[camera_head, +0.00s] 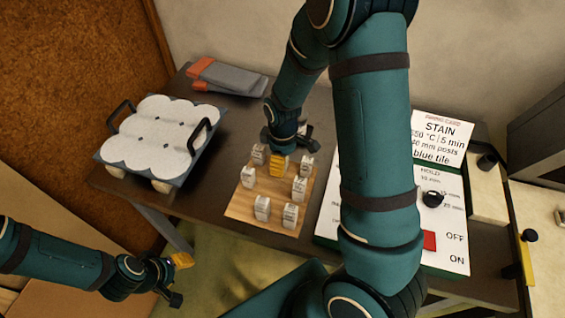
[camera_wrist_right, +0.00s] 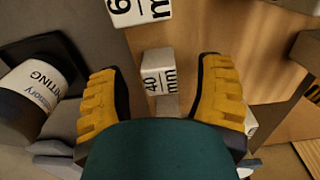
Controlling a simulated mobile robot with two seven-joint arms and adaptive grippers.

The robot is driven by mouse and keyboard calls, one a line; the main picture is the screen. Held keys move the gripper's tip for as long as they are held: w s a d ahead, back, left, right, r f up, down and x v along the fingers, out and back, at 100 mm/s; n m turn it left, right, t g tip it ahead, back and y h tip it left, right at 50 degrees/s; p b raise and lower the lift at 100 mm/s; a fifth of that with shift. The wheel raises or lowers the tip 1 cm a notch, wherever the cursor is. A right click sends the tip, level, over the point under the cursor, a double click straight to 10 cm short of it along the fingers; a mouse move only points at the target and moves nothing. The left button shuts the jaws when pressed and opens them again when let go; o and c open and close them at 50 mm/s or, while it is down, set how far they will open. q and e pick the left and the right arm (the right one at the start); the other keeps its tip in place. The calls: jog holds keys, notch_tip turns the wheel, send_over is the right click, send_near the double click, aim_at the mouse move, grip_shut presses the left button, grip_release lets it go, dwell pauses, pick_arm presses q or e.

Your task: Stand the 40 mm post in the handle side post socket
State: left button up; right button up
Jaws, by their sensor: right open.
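The 40 mm post (camera_wrist_right: 158,72), a pale block with black lettering, stands between the fingers of my right gripper (camera_wrist_right: 165,85) in the right wrist view, with a gap on each side. My right gripper (camera_head: 280,163) is open and low over the wooden board (camera_head: 237,207) in the head view, where its arm and fingers partly cover the posts. My left gripper (camera_head: 178,279) is open and empty, left of the table's front edge. I cannot make out the handle side post socket in either view.
Several labelled posts (camera_head: 263,207) stand on the board. A blue tray (camera_head: 185,172) with black handles and white rounded plates is at the left. Grey-and-orange gloves (camera_head: 228,77) lie behind. A control panel (camera_head: 455,250) and sign (camera_head: 440,140) are at the right.

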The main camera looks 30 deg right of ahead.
grip_shut()
jog(key=shift+r, duration=0.1)
